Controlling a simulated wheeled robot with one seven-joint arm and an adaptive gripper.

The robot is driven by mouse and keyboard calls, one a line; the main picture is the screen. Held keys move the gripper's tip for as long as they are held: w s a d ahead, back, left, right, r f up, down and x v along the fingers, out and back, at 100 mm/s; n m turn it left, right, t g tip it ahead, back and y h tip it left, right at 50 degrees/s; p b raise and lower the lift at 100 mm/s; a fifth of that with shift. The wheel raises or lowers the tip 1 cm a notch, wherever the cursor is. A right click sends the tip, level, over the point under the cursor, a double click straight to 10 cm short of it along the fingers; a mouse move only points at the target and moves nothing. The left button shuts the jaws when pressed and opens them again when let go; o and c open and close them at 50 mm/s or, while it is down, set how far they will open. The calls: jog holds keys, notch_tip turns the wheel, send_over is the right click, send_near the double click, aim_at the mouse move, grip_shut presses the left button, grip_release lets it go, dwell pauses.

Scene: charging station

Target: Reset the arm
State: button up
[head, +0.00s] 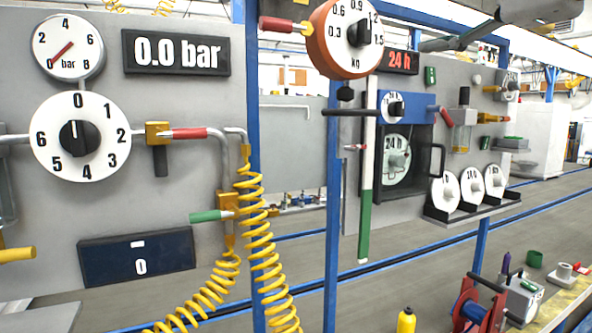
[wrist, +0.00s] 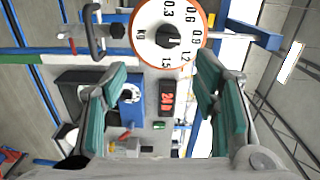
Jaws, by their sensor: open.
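My gripper (wrist: 162,85) shows in the wrist view with its two teal-padded fingers wide apart and nothing between them. In the head view, part of my arm and gripper (head: 462,38) shows at the top right edge, in front of the ceiling. Beyond the fingers in the wrist view is a round orange-rimmed kg dial (wrist: 170,40), turned sideways. The same kg dial (head: 335,45) hangs at the top middle of the head view. The gripper appears apart from the dial and the panel.
A grey panel at left carries a numbered dial (head: 80,136), a bar gauge (head: 68,47) and a 0.0 bar display (head: 176,53). Yellow coiled hoses (head: 262,245) hang below. Blue posts (head: 331,220) stand mid-view. A shelf (head: 472,208) holds white discs. A red reel (head: 477,300) sits lower right.

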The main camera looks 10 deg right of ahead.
jog(key=s+a+f+n+g+h+p, duration=0.1)
jog(key=s+a+f+n+g+p, duration=0.25)
jog(key=f, duration=0.45)
jog(key=s+a+f+n+g+p, duration=0.3)
jog(key=f+n, duration=0.1)
jog(key=f, duration=0.4)
jog(key=s+d+f+n+g+h+p, duration=0.3)
jog(key=s+f+n+g, duration=0.3)
jog(key=s+f, duration=0.8)
jog(key=shift+f+h+p, duration=0.55)
jog(key=shift+h+p, duration=0.15)
jog(key=shift+p, duration=0.05)
